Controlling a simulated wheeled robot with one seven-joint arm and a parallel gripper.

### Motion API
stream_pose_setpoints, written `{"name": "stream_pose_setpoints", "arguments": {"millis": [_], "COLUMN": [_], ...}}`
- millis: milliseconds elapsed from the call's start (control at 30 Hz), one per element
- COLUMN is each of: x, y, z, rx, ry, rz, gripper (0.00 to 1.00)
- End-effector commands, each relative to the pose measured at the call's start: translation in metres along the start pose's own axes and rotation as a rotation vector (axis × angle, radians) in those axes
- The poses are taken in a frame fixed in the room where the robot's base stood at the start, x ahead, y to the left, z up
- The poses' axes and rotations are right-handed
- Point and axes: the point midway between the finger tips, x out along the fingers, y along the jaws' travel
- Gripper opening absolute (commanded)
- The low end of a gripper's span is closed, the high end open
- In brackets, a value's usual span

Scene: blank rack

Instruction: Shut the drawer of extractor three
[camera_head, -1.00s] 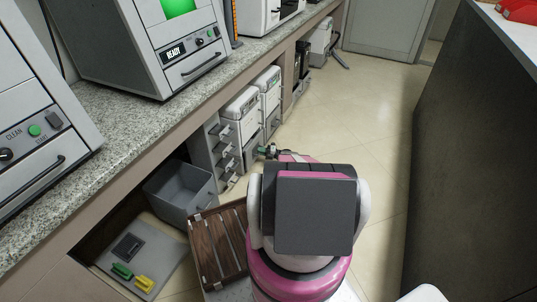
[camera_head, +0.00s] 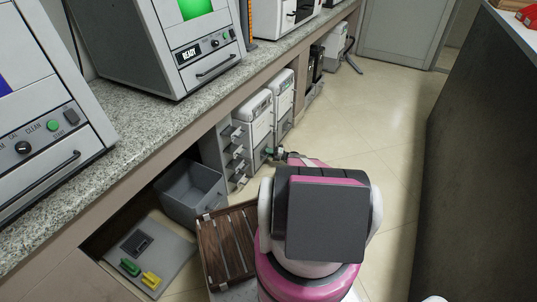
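No label reading extractor three is legible, so I cannot tell which unit it is. Under the counter stand white and grey units (camera_head: 259,112), with a grey stack of small handled fronts (camera_head: 214,152) beside them. I cannot tell whether any drawer there is out. On the counter, a grey machine marked READY (camera_head: 150,55) and one marked CLEAN (camera_head: 50,100) have handled lower fronts that look shut. My gripper (camera_head: 278,154) shows only as a small dark tip beyond my pink and black arm, near the low units. Its fingers are too small and partly hidden to read.
A grey open bin (camera_head: 192,190), a wooden slatted crate (camera_head: 228,245) and a grey panel with green and yellow handles (camera_head: 150,256) sit low at left. A dark cabinet side (camera_head: 480,150) bounds the right. The floor (camera_head: 350,110) ahead is clear.

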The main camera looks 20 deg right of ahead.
Motion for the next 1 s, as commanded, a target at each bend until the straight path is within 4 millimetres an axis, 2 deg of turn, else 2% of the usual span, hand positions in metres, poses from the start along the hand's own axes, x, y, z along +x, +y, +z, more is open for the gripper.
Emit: {"name": "stream_pose_setpoints", "arguments": {"millis": [167, 600, 700, 1000], "x": [-0.006, -0.084, -0.096, -0.108], "y": [-0.005, -0.001, -0.001, 0.000], "z": [0.001, 0.001, 0.001, 0.000], "rx": [0.003, 0.000, 0.000, 0.000], "ry": [0.000, -0.002, -0.001, 0.000], "rz": [-0.008, -0.002, -0.001, 0.000], "gripper": [0.36, 0.36, 0.36, 0.36]}}
